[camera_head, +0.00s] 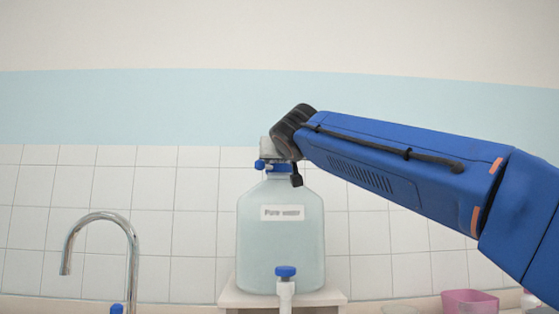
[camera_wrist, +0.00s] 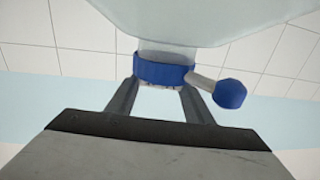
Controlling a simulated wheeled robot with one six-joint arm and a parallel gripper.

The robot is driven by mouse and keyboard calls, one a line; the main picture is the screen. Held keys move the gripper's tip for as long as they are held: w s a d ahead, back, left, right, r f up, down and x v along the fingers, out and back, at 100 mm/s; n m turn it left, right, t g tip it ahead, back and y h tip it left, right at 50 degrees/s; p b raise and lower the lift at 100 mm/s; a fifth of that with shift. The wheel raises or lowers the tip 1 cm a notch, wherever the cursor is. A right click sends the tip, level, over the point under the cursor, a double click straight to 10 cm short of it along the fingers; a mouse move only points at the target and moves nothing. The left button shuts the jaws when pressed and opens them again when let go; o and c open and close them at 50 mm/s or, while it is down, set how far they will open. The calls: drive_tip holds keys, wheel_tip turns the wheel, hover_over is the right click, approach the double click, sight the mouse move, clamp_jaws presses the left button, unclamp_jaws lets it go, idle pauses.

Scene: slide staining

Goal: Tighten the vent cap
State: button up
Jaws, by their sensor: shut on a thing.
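A large clear bottle (camera_head: 280,245) labelled "Pure water" stands upright with a blue cap (camera_head: 283,167) on its neck. The cap also shows in the wrist view (camera_wrist: 160,70). A short pale side arm sticks out beside the cap and ends in a blue round knob (camera_head: 260,164), seen larger in the wrist view (camera_wrist: 230,94). My gripper (camera_wrist: 163,82) is at the bottle's top, with one finger on each side of the blue cap, shut on it. In the head view my wrist hides part of the cap and the fingers.
The bottle stands on a pale stand (camera_head: 231,297), with a blue-topped tap (camera_head: 286,272) at its front. A curved metal faucet (camera_head: 132,248) stands at left. A pink container (camera_head: 470,302) is at lower right. A tiled wall (camera_head: 186,190) is behind.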

drive_tip(key=shift+f+m+h, duration=0.15)
drive_tip(key=shift+m+h, duration=0.45)
drive_tip(key=shift+h, duration=0.4)
drive_tip(key=o, duration=1.5)
drive_tip(key=shift+s, duration=0.15)
drive_tip(key=s, duration=1.7)
drive_tip(key=shift+s+a, duration=0.1)
